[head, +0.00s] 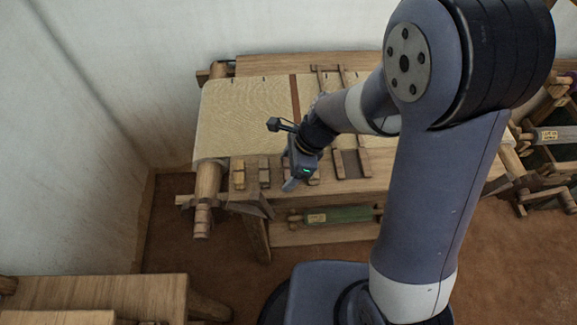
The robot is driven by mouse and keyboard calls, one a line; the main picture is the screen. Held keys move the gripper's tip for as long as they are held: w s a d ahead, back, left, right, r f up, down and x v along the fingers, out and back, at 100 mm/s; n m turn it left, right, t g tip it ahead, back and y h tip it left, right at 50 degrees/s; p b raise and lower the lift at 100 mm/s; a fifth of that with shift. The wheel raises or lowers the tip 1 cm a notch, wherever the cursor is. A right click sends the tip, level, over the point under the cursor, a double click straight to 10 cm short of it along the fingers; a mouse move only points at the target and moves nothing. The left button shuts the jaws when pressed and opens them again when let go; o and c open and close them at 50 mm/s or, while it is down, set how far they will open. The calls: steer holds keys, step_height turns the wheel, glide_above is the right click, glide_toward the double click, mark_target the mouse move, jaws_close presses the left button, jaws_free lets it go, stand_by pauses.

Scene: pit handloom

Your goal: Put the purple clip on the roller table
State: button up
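My gripper (290,184) points down over the front edge of a wooden loom table (375,180), right of two small wooden clips. It is small and seen from behind, so I cannot tell its finger opening or whether it holds anything. I cannot make out a purple clip for certain; the area around the fingers is partly hidden by my wrist. The two clips, one at the left (239,176) and one beside it (264,172), look tan-brown and lie on the front ledge.
Cream cloth (245,110) with a reddish-brown stripe covers the table's top. A wooden frame piece (351,163) lies right of my gripper. A green roller (338,215) sits below. Another wooden table (95,295) stands at lower left. White walls close off the left and back.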

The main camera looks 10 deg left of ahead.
steer(key=shift+o, duration=1.3)
steer(key=shift+r, duration=0.1)
steer(key=shift+r, duration=0.3)
steer(key=p+v, duration=0.1)
steer(key=v, duration=1)
steer(key=shift+d+r, duration=0.2)
steer(key=shift+r, duration=0.05)
steer(key=shift+w, duration=0.1)
steer(key=shift+c, duration=0.3)
